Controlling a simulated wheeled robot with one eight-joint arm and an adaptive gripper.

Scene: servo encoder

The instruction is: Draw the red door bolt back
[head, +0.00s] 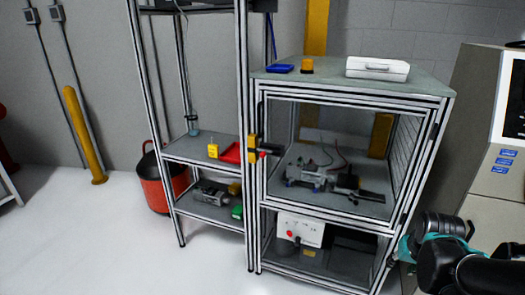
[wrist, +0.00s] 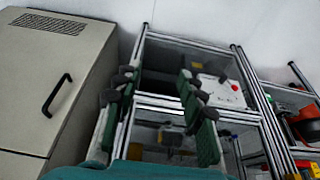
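The red bolt knob (head: 263,154) sits by a yellow bracket (head: 252,146) on the left front post of the framed enclosure (head: 351,90). The enclosure's clear front door looks shut. I cannot tell the bolt's exact position at this size, and I cannot pick it out in the wrist view. My gripper (wrist: 156,75) is open and empty in the wrist view, with its two dark-green fingers spread apart. In the head view my arm is at the lower right, well away from the bolt.
Inside the enclosure is a grey device (head: 307,174). A white control box (head: 302,229) with a red knob stands below. A white case (head: 377,68) lies on top. A shelf rack (head: 202,152) adjoins on the left. The floor in front is clear.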

